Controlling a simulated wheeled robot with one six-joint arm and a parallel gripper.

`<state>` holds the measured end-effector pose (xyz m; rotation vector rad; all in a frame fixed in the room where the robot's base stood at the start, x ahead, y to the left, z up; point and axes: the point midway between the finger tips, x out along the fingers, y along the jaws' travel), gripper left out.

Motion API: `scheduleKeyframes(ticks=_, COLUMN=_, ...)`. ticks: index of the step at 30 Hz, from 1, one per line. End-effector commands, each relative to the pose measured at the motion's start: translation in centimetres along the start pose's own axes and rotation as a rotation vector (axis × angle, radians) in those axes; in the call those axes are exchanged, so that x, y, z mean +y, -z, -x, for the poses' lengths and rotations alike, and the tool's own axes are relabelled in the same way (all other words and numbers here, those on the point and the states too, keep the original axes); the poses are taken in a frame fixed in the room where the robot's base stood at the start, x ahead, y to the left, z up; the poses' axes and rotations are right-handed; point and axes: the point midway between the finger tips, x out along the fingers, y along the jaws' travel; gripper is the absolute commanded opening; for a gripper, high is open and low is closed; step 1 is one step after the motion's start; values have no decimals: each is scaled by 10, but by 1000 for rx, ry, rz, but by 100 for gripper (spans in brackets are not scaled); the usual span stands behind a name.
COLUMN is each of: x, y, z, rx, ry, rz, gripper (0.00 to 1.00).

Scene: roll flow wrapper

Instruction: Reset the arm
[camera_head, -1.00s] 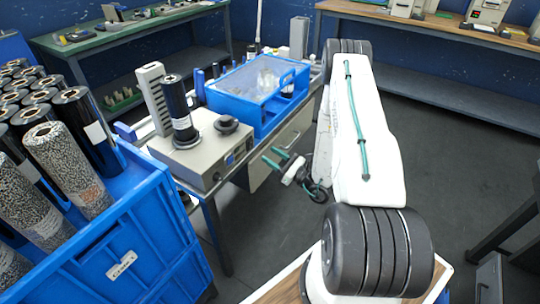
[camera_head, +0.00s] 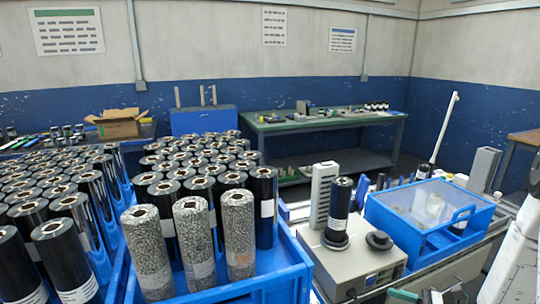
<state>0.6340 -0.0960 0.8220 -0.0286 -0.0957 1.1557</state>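My white arm (camera_head: 516,262) shows only in part at the right edge of the head view. My gripper (camera_head: 405,295) just shows at the bottom edge, in front of the grey machine's bench, as a teal fingertip and a bit of its body. The rest of it is cut off by the frame, so its opening and anything between its fingers are hidden. The grey flow wrapper machine (camera_head: 352,268) stands behind it, with a black roll (camera_head: 338,208) upright on it and an empty-looking dark round hub (camera_head: 379,240) beside the roll.
A blue box with a clear lid (camera_head: 425,204) stands right of the machine. Blue crates (camera_head: 270,283) with many black rolls (camera_head: 62,254) and several speckled rolls (camera_head: 195,238) fill the left. A green workbench (camera_head: 320,122) with small items stands along the back wall. Floor shows between the benches.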

Motion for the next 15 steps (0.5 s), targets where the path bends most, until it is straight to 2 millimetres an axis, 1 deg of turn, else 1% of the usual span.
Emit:
scheduleKeyframes(ticks=1, x=10, y=-19, z=-8, rx=30, ry=-94, rz=37, gripper=45)
scheduleKeyframes(ticks=3, x=27, y=-40, z=-15, rx=76, ry=-227, rz=85, gripper=45)
scheduleKeyframes(ticks=7, x=58, y=-75, z=-22, rx=170, ry=-458, rz=183, gripper=45)
scheduleKeyframes(ticks=11, x=86, y=-104, z=-22, rx=272, ry=-670, rz=295, gripper=45)
scheduleKeyframes(ticks=15, x=112, y=-132, z=-16, rx=388, ry=-876, rz=428, gripper=45)
